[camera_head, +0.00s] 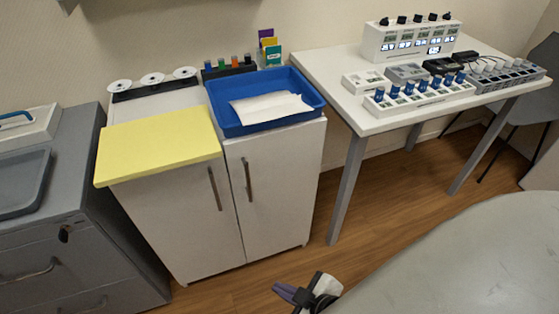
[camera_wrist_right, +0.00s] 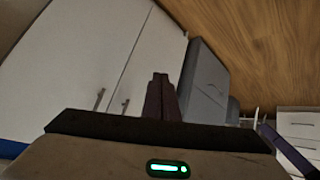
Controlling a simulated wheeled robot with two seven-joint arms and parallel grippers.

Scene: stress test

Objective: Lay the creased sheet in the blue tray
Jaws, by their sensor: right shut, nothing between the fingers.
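The white creased sheet (camera_head: 270,107) lies in the blue tray (camera_head: 238,128), on the tray's floor. The tray stands on the right half of a white cabinet (camera_head: 275,185). My right gripper (camera_head: 286,293) is low in front of the cabinet, over the wooden floor, well apart from the tray. Its fingers are together and empty; they also show in the right wrist view (camera_wrist_right: 161,92), with the cabinet doors beyond. My left gripper is not in view.
A yellow panel (camera_head: 158,146) covers the front left of the cabinet top. White reels (camera_head: 152,79) and a dark rack of coloured bottles (camera_head: 228,68) stand behind. A white table (camera_head: 325,70) with several devices is at right. A grey drawer unit (camera_head: 75,220) is at left.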

